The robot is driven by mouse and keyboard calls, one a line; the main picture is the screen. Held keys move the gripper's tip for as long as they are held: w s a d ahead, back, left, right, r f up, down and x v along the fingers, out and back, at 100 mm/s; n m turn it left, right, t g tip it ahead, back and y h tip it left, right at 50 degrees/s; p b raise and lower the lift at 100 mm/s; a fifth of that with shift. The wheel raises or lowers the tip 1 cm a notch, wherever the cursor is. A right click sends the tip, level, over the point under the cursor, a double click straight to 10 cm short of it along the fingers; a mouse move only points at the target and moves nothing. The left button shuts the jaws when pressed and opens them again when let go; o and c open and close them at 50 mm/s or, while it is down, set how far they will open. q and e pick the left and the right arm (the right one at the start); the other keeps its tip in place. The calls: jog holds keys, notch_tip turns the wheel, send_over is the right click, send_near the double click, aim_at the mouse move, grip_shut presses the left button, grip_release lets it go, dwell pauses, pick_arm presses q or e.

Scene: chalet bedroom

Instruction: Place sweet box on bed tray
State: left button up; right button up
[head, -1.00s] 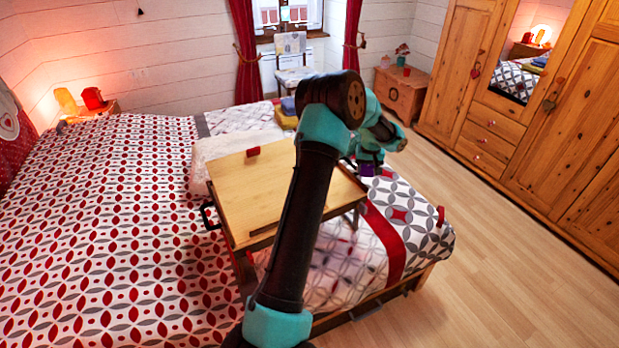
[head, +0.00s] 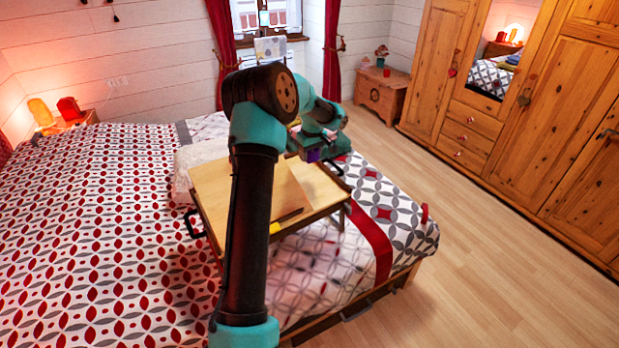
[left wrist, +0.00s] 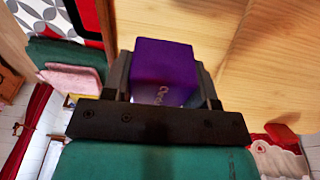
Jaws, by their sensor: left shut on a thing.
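The sweet box is a small purple box (left wrist: 163,72) with pale lettering, held between the two dark fingers of my left gripper (left wrist: 165,82) in the left wrist view. In the head view the gripper (head: 314,156) and a bit of purple (head: 312,155) show at the far right edge of the bed tray. The bed tray (head: 318,192) is a light wooden board on legs, standing on the bed. Its bare wood (left wrist: 268,65) fills the upper right of the left wrist view. My left arm hides its middle. The gap under the box cannot be judged. My right gripper is out of view.
The bed (head: 110,230) has a red, white and grey patterned cover. A small red object (head: 424,213) sits near the bed's right edge. A small yellow item (head: 275,228) shows at the tray's near edge. A wooden wardrobe (head: 560,130) stands right, beyond open floor.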

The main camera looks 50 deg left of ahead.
aim_at(313, 151)
pick_arm(q)
jog(key=shift+f, duration=2.7)
jog(key=shift+f, duration=1.9)
jog(key=shift+f, duration=0.1)
jog(key=o, duration=0.9)
jog(key=r, duration=0.4)
jog(key=d+r, duration=0.1)
jog(key=r, duration=0.7)
jog(key=shift+s+d+r, duration=0.1)
jog(key=shift+d, duration=0.15)
